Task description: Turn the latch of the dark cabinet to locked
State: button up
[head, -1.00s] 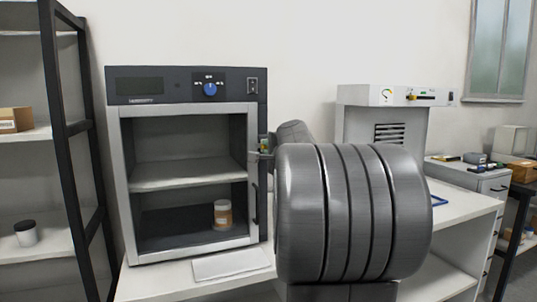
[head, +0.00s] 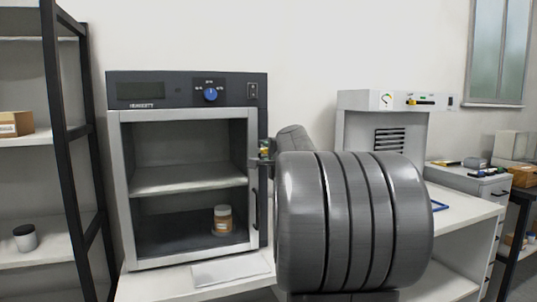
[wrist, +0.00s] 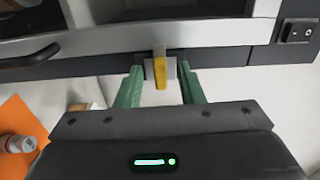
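The dark cabinet (head: 185,90) stands on a white table, with a light-framed door and a view into its two-level inside. Its latch, a yellow lever on a pale block, is on the right side of the cabinet in the head view (head: 265,152) and between my fingers in the wrist view (wrist: 160,72). My gripper (wrist: 160,68) is open, one green finger on each side of the latch, with visible gaps. My large grey arm link hides part of the area right of the cabinet. I cannot tell the lever's lock setting.
A jar (head: 223,219) stands inside the cabinet. A black door handle (wrist: 30,57) sits near the latch. A pale slab (head: 230,270) lies before the cabinet. A light-grey device (head: 385,130) stands to the right. A dark-framed shelf (head: 75,130) is on the left.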

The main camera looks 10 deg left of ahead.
jog(key=b+v, duration=0.1)
jog(key=v, duration=1.3)
jog(key=shift+b, duration=0.3)
jog(key=shift+w, duration=0.1)
jog(key=p+x, duration=0.1)
jog(key=x, duration=1.2)
jog(key=shift+w+a+p, duration=0.3)
jog(key=shift+p, duration=0.1)
jog(key=shift+s, duration=0.1)
